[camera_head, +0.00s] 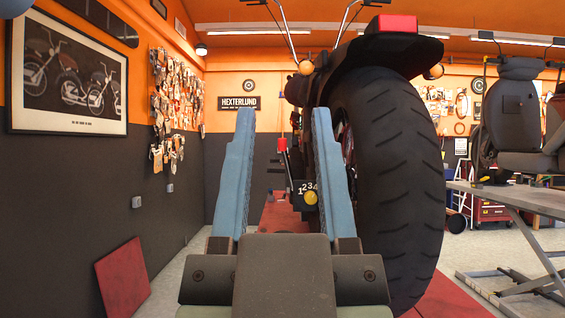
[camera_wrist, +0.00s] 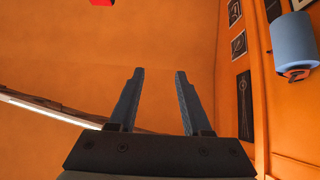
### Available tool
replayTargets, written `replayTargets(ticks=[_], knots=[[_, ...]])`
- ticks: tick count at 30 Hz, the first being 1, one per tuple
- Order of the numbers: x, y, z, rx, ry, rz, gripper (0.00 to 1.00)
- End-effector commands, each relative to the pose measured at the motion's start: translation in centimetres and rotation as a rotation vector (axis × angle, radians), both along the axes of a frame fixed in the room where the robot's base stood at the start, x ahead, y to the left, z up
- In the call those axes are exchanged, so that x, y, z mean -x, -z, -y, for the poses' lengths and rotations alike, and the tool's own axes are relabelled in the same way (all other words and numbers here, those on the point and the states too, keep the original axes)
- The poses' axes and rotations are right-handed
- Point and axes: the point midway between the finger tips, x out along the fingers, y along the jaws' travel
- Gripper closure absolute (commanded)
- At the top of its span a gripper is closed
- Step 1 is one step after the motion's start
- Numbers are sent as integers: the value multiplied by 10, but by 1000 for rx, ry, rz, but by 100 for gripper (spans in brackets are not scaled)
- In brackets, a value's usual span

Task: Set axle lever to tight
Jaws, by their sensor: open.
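My gripper (camera_head: 284,112) is open and empty, with its two blue fingers pointing up in the head view. It also shows open in the wrist view (camera_wrist: 160,72), against bare orange surface. The motorcycle's large rear tyre (camera_head: 388,175) stands just right of my gripper. Between the fingers, farther off, a small dark upright part with a red top (camera_head: 283,145) shows; I cannot tell whether it is the axle lever. Below it is a dark panel marked with numbers (camera_head: 302,189) and a yellow round knob (camera_head: 311,197). No lever is clearly visible; the wheel's hub is mostly hidden.
A red tail light (camera_head: 396,24) sits above the tyre. A red panel (camera_head: 122,278) leans by the left wall. Light floor is free at left. The wrist view shows a blue cylinder (camera_wrist: 294,40) at upper right.

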Motion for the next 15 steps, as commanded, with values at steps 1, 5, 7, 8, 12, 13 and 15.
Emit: replayTargets(ticks=[1,5,7,8,12,13,15], knots=[[0,-4,0,0,0,0,62],[0,-21,0,0,0,0,85],[0,-36,0,0,0,0,98],[0,-43,0,0,0,0,100],[0,-87,0,0,0,0,100],[0,-98,0,1,-1,0,100],[0,-123,0,1,-1,0,100]])
